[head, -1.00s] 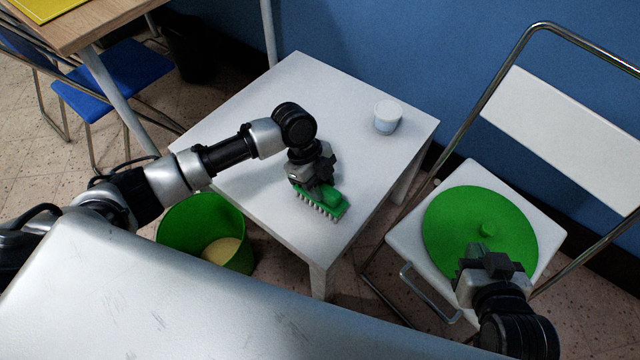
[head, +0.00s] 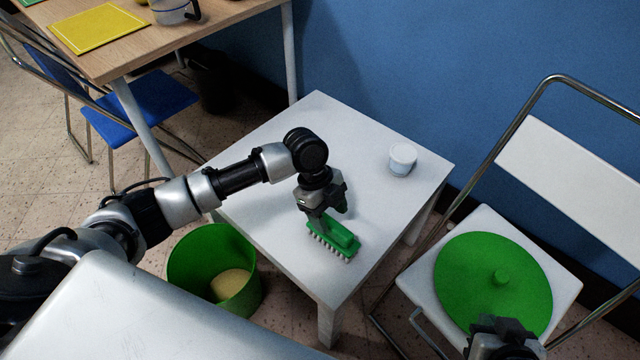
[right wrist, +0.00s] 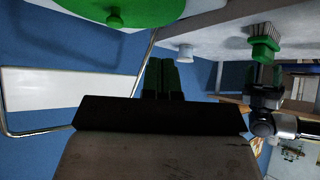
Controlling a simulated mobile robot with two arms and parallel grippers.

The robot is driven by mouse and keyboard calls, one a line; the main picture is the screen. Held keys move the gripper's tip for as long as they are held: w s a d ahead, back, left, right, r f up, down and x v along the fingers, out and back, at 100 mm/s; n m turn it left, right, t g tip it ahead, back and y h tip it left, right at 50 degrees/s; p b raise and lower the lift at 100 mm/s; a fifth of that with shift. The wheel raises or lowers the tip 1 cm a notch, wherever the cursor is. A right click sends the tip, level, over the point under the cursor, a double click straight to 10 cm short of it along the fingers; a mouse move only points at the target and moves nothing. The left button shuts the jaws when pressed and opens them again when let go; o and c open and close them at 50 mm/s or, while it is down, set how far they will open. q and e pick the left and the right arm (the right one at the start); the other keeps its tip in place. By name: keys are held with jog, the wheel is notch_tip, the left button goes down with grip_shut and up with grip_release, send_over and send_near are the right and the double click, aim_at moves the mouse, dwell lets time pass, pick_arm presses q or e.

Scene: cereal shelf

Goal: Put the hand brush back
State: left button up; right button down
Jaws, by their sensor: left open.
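The green hand brush (head: 336,238) with pale bristles rests on the white table (head: 290,125), near its front edge. My left gripper (head: 329,212) is open just above and behind the brush; whether a finger touches it is hard to tell. The right wrist view also shows the brush (right wrist: 264,45) with the left gripper (right wrist: 265,72) beside its handle. My right gripper (head: 502,328) is at the bottom right, over the near edge of a green round lid (head: 490,285). Its fingers look closed together and empty in the right wrist view (right wrist: 164,78).
A white cup-like tub (head: 402,160) stands at the table's back right. A green bin (head: 195,262) with something yellowish inside stands on the floor. The lid lies on a white folding chair (head: 570,285). A wooden desk (head: 105,60) holds a yellow mat and a clear jug.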

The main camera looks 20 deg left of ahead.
pick_arm(q)
jog(key=p+v, duration=0.2)
jog(key=v, duration=0.7)
jog(key=s+d+f+n+t, duration=0.3)
jog(key=s+d+f+n, duration=0.4)
jog(key=s, duration=0.4)
jog(key=s+a+n+t+y, duration=0.2)
jog(key=s+a+n+y, duration=0.2)
jog(key=s+a+n, duration=0.6)
jog(key=s+n, duration=0.1)
jog(key=n, duration=0.2)
jog(key=shift+s+r, duration=0.3)
jog(key=shift+r, duration=0.05)
pick_arm(e)
jog(key=s+d+f+g+h, duration=0.1)
jog(key=s+d+f+g, duration=0.1)
jog(key=s+g, duration=0.3)
jog(key=s, duration=0.2)
jog(key=shift+s+d+g, duration=0.3)
jog(key=shift+s, duration=0.05)
